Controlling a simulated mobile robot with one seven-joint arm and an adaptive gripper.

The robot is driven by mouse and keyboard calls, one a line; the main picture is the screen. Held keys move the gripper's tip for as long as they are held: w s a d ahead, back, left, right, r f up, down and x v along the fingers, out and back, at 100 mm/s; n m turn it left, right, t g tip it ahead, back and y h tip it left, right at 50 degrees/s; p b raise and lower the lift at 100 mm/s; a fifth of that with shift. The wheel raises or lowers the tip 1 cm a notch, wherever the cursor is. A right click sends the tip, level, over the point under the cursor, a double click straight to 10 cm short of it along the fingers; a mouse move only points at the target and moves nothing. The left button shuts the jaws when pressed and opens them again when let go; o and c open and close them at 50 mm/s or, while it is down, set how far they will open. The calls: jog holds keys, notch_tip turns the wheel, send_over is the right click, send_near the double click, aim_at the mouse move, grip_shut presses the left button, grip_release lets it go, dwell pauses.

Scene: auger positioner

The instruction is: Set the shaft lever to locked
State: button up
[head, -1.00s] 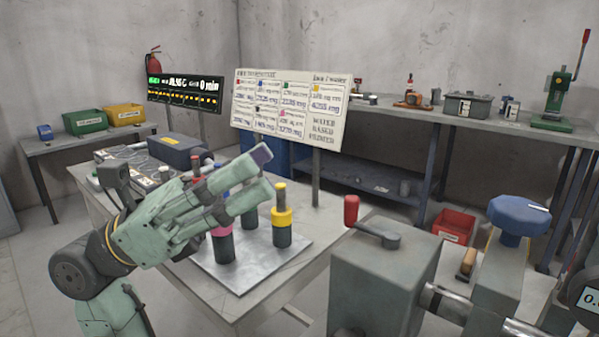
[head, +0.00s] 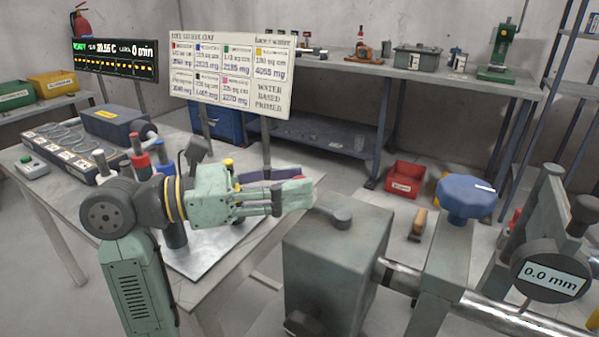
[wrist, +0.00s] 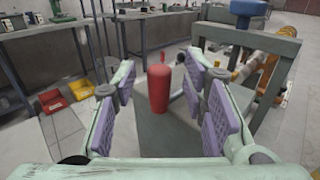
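The shaft lever (head: 336,216) is a grey arm on top of a grey box-shaped housing (head: 335,265). In the head view its red handle is hidden behind my fingers. In the wrist view the upright red handle (wrist: 159,90) stands between the purple finger pads, with a gap on both sides. My gripper (head: 292,192) is open, lying roughly level beside the lever, its fingers pointing right. I cannot tell whether either finger touches the handle.
A metal shaft (head: 405,275) runs right from the housing, past a blue knob (head: 466,198) and a 0.0 mm dial (head: 551,272). A table with bottles on a metal plate (head: 205,262) is below my arm. A red bin (head: 405,179) sits on the floor.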

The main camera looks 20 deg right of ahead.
jog(key=shift+s+d, duration=0.1)
jog(key=shift+d, duration=0.8)
grip_shut()
